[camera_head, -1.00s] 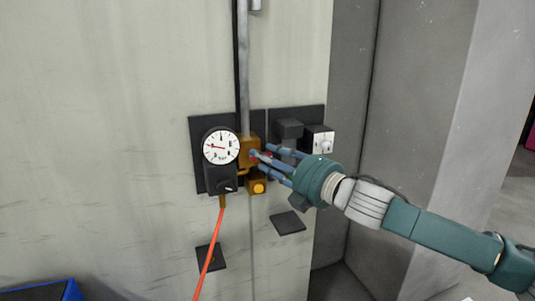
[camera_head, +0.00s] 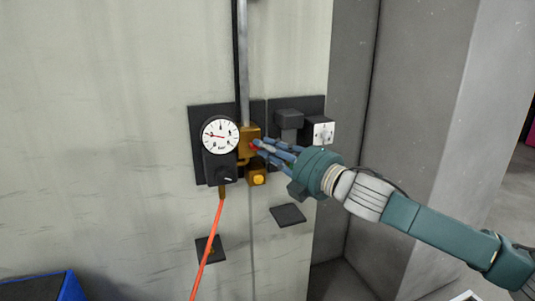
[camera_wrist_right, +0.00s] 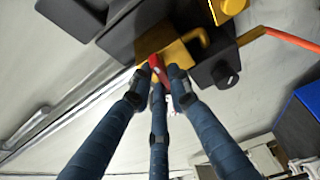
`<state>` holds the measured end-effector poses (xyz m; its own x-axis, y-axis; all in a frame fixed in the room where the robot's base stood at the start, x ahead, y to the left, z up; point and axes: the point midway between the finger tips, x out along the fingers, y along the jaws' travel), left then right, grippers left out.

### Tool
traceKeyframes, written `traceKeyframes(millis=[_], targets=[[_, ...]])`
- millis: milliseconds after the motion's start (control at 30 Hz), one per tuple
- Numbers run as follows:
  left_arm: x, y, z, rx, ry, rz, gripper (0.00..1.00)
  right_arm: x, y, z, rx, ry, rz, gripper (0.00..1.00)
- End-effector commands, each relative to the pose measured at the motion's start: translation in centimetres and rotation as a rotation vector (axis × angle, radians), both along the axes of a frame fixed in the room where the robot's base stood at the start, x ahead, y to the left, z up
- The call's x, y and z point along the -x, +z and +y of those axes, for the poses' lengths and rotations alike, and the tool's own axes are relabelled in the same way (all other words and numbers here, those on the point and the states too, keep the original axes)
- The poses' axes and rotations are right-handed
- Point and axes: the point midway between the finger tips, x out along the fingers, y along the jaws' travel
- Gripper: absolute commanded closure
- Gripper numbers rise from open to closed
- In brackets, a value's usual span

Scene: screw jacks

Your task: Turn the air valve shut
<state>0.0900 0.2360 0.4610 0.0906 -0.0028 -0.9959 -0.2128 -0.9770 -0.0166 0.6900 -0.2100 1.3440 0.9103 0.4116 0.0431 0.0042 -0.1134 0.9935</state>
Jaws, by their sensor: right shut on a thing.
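The air valve is a brass-coloured block (camera_head: 249,137) on the wall, under a vertical grey pipe and right of the gauge. Its small red handle (camera_head: 254,146) shows at the block's right side, partly hidden by my fingers. My right gripper (camera_head: 262,147) has its blue fingers closed around the red handle. In the right wrist view the red handle (camera_wrist_right: 157,66) sits between the fingertips of the right gripper (camera_wrist_right: 160,88), in front of the brass block (camera_wrist_right: 168,52). My left gripper is in neither view.
A round white pressure gauge (camera_head: 220,135) hangs left of the valve, with an orange hose (camera_head: 211,240) below it. A yellow button (camera_head: 258,180) is just below the valve. A dark block (camera_head: 289,120) and a white-faced switch box (camera_head: 322,133) stand to the right.

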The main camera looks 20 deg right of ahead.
Motion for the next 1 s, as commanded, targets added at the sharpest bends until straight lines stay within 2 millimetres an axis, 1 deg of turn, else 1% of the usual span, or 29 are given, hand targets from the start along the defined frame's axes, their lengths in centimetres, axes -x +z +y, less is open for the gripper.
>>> traceKeyframes(millis=[33, 300, 500, 800, 1000], targets=[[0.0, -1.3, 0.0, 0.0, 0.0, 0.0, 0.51, 0.0, -0.8, 0.0, -0.035, 0.0, 0.001, 1.0], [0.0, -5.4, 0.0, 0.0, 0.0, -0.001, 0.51, 0.0, -1.2, 0.1, -0.276, 0.002, 0.01, 1.0], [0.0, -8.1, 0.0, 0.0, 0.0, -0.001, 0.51, 0.0, -1.3, 0.1, -0.467, 0.002, 0.017, 1.0], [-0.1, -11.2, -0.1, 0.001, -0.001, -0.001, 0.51, 0.0, -1.4, 0.1, -0.754, 0.002, 0.028, 1.0], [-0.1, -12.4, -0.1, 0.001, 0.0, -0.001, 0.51, 0.0, -1.4, 0.2, -0.945, 0.002, 0.034, 1.0]])
